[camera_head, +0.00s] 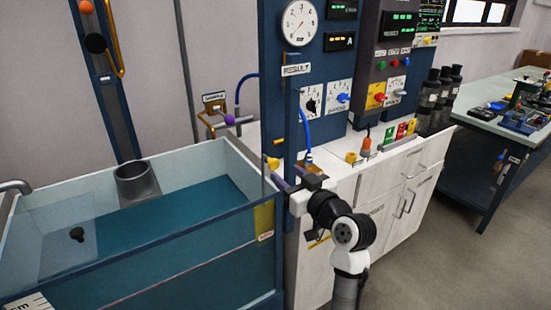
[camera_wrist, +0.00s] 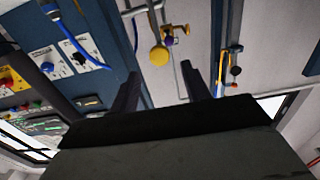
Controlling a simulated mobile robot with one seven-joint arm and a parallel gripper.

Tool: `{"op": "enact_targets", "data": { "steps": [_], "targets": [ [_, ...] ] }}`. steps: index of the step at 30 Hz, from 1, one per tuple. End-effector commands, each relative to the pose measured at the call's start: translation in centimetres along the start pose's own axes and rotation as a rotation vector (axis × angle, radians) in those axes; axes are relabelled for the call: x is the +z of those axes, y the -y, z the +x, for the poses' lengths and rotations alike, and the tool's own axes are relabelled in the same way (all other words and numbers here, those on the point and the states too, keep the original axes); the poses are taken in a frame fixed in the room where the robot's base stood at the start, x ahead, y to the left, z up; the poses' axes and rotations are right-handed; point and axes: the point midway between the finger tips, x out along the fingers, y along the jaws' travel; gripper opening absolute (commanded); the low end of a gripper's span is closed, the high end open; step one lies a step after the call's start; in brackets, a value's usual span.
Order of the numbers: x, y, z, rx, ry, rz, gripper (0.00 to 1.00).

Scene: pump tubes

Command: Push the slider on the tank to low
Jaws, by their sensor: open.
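The tank (camera_head: 150,275) is a glass box with a blue frame and teal water, at the left of the head view. I cannot tell whether this knob is the slider, and no "low" mark can be read. My gripper (camera_head: 284,180) is open and empty close to the knob. Its two dark fingers also show in the wrist view (camera_wrist: 158,80).
A blue instrument panel (camera_head: 337,65) with a gauge and dials stands behind my gripper. White cabinets (camera_head: 400,210) stand to the right. A grey cylinder (camera_head: 136,182) sits at the tank's back rim. A black knob (camera_head: 77,234) is on the tank's left part. Floor is free at the right.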

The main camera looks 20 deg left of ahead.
Motion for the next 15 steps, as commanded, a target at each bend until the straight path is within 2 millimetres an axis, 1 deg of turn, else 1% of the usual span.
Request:
{"op": "enact_targets", "data": {
  "steps": [1,6,10,15],
  "targets": [
    [-0.3,0.1,1.2,-0.003,0.003,0.001,0.47],
    [-0.3,0.1,4.3,-0.001,0.001,-0.001,0.47],
    [-0.2,0.1,6.0,-0.002,0.001,0.0,0.47],
    [-0.1,0.0,6.9,0.001,0.0,-0.001,0.47]
  ]
}}
